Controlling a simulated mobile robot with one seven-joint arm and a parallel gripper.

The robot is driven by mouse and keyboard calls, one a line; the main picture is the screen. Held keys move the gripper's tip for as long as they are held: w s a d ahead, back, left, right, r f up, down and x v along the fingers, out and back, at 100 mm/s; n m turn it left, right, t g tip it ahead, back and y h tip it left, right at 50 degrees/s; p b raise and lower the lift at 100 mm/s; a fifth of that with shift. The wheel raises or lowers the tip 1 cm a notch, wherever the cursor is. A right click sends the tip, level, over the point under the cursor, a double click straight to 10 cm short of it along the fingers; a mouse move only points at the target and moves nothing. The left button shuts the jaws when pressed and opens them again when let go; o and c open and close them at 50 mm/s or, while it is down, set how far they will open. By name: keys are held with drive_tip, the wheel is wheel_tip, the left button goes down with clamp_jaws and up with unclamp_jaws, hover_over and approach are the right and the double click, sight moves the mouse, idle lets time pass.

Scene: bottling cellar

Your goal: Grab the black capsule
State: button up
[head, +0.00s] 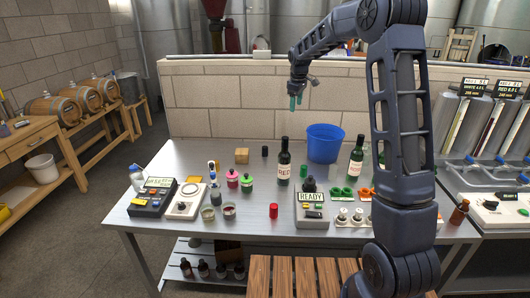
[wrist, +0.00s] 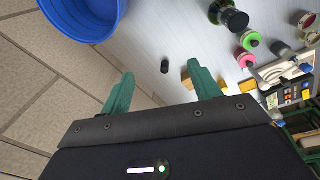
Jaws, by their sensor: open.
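The black capsule (head: 265,151) is a small dark cylinder standing on the grey metal table (head: 190,155) near its back, between a wooden block and a dark wine bottle. In the wrist view the black capsule (wrist: 165,66) shows ahead of the fingers, roughly midway between them across the picture. My gripper (head: 295,103) hangs in the air in front of the brick wall, above the table's back and to the right of the capsule. Its green fingers (wrist: 163,88) are apart with nothing between them.
A blue bucket (head: 324,143) and a wine bottle (head: 284,161) stand right of the capsule. A wooden block (head: 242,155) stands left of it. A green capsule (head: 304,171), a red capsule (head: 273,211) and a READY device (head: 312,211) are nearer the front. The table's back left is clear.

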drive_tip(key=w+a+f+n, duration=0.3)
drive_tip(key=w+a+f, duration=0.4)
drive_tip(key=f, duration=0.2)
drive_tip(key=n+g, duration=0.1)
drive_tip(key=n, duration=0.2)
hover_over(265, 147)
wheel_tip(265, 147, down, 12)
drive_tip(key=shift+s+f, duration=0.1)
drive_tip(key=shift+f, duration=5.6)
drive_tip(key=c, duration=0.7)
